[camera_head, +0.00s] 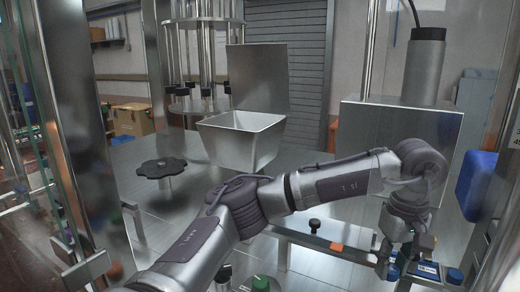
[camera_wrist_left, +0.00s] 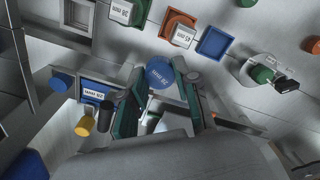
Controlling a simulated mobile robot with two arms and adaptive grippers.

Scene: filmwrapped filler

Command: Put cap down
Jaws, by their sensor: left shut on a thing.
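My left gripper (camera_wrist_left: 160,88) is shut on a round blue cap (camera_wrist_left: 160,73), which shows between its fingertips in the wrist view. In the head view the gripper (camera_head: 402,260) is at the lower right, pointing down beside blue holders with a white label (camera_head: 428,269); the cap cannot be made out there. In the wrist view a blue square holder (camera_wrist_left: 214,42) lies beyond the cap to the right. Another blue holder with a label (camera_wrist_left: 95,93) is at the left, partly hidden by a finger. My right gripper is not in view.
An orange square holder (camera_wrist_left: 179,27) and a green one (camera_wrist_left: 127,9) lie farther off. A yellow knob (camera_wrist_left: 83,126) and a blue knob (camera_wrist_left: 61,80) are at the left. An open metal hopper (camera_head: 240,140) and a black handwheel (camera_head: 161,168) stand on the machine top.

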